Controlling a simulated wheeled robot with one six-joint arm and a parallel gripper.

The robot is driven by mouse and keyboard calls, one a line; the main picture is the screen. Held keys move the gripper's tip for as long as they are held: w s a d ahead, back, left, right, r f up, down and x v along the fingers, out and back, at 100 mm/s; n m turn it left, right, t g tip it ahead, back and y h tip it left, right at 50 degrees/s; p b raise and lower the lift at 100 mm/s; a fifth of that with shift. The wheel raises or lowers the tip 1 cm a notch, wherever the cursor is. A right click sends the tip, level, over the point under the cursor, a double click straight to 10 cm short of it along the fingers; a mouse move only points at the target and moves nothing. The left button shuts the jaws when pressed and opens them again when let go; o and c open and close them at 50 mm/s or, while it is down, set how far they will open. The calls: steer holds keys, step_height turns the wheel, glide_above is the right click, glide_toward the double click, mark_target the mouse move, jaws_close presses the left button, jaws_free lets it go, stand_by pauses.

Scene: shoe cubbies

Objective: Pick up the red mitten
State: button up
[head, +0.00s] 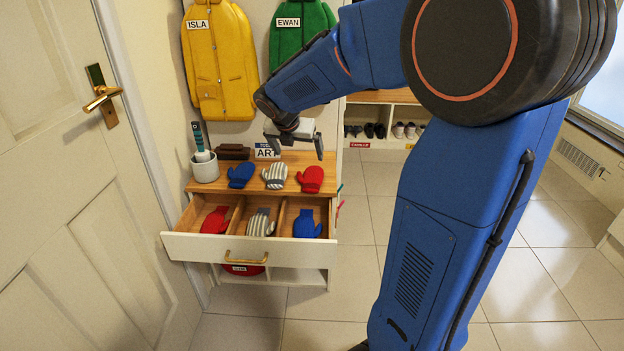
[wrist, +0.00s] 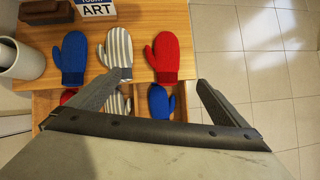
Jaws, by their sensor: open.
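A red mitten (head: 311,179) lies on the wooden cabinet top at its right end; it also shows in the wrist view (wrist: 165,57). A second red mitten (head: 215,220) lies in the left compartment of the open drawer (head: 230,248). My gripper (head: 297,141) is above the cabinet top, open and empty. In the wrist view its fingers (wrist: 163,88) are spread, and the top red mitten shows beyond and between them. The drawer mittens are partly hidden by my gripper in that view.
A blue mitten (head: 241,175) and a striped mitten (head: 275,175) lie left of the top red one. The drawer also holds a striped mitten (head: 261,223) and a blue mitten (head: 306,224). A white cup (head: 205,168), brush block (head: 233,152) and ART sign (head: 267,153) stand behind.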

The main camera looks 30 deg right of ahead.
glide_toward(309, 175)
steer(key=f, duration=0.1)
steer(key=w+f, duration=0.1)
steer(key=shift+w+d+f, duration=0.15)
steer(key=shift+d+f, duration=0.05)
steer(key=shift+f, duration=0.15)
steer(key=shift+d+x, duration=0.15)
steer(key=shift+x, duration=1.2)
steer(key=shift+d+x, duration=0.1)
steer(key=shift+x, duration=1.3)
steer(key=shift+r, duration=0.1)
steer(key=shift+c, duration=0.6)
steer(key=c, duration=1)
